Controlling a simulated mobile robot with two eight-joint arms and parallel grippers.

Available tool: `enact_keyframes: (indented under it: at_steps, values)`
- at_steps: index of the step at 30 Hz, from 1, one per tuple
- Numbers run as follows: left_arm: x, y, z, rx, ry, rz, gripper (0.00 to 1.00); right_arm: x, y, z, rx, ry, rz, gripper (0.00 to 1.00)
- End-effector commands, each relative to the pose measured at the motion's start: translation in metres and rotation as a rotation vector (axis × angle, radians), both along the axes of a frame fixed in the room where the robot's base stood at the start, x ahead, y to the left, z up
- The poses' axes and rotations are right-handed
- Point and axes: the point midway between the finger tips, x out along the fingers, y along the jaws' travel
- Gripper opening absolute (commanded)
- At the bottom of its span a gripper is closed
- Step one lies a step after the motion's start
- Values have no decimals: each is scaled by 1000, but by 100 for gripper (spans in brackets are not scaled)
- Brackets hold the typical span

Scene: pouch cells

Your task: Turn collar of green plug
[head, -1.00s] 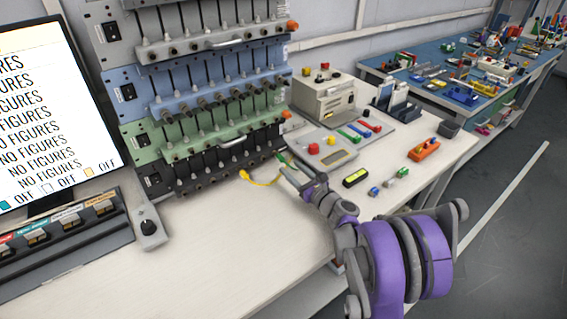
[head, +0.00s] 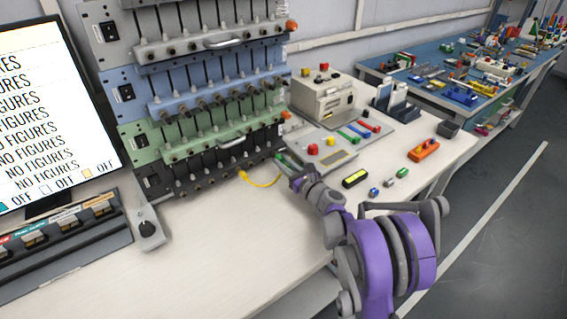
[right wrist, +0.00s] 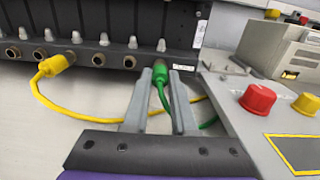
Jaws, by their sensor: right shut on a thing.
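The green plug (right wrist: 160,74) shows in the right wrist view at the right end of the black bottom rack's row of round sockets. Its green cable runs down and to the right. My right gripper (right wrist: 162,72) has its two grey fingers on either side of the plug, shut on it. In the head view my right gripper (head: 283,160) reaches to the right end of the rack, and the plug is too small there to make out clearly. The collar cannot be told apart from the plug body. My left gripper is not in view.
A yellow plug (right wrist: 56,64) sits in a socket further left, its cable passing behind my fingers. A grey panel with a red button (right wrist: 257,99) stands close on the right. The white bench top (head: 220,225) is clear in front of the rack.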

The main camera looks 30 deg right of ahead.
Motion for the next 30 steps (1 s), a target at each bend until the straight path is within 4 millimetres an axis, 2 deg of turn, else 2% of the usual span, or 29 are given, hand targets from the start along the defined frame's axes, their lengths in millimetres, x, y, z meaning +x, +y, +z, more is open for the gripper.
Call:
enact_keyframes:
  at_steps: [11,17,30]
  values:
    - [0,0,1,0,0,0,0,0,0,0,-14,-1,0,0]
    - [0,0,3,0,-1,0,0,0,0,0,-88,-7,0,0]
    - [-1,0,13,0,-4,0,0,0,0,1,-460,-36,0,0]
